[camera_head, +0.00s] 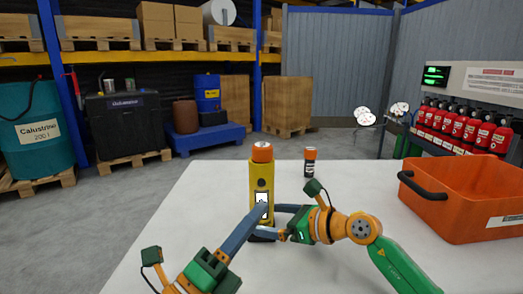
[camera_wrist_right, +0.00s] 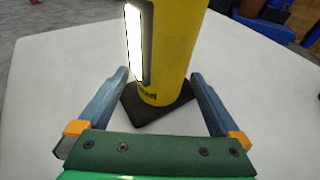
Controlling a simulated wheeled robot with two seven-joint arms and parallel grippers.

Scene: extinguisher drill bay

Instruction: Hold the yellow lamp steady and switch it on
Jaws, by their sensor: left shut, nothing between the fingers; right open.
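The yellow lamp (camera_head: 262,176) stands upright on the white table, with an orange cap on top and a dark base. A bright white panel on its front looks lit; the lamp also shows in the right wrist view (camera_wrist_right: 178,45). My left gripper (camera_head: 263,209) is shut and empty, its fingertips in front of the lamp just below the panel; I cannot tell if they touch. My right gripper (camera_head: 278,220) is open at the lamp's lower right. In the right wrist view its fingers (camera_wrist_right: 158,75) lie on either side of the lamp's lower body, with gaps visible.
A small orange-and-black canister (camera_head: 310,162) stands on the table behind the lamp. An orange crate (camera_head: 465,213) with a black handle is at the right. The white table (camera_head: 205,195) is clear left of the lamp. Red extinguishers (camera_head: 460,127) stand beyond at the right.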

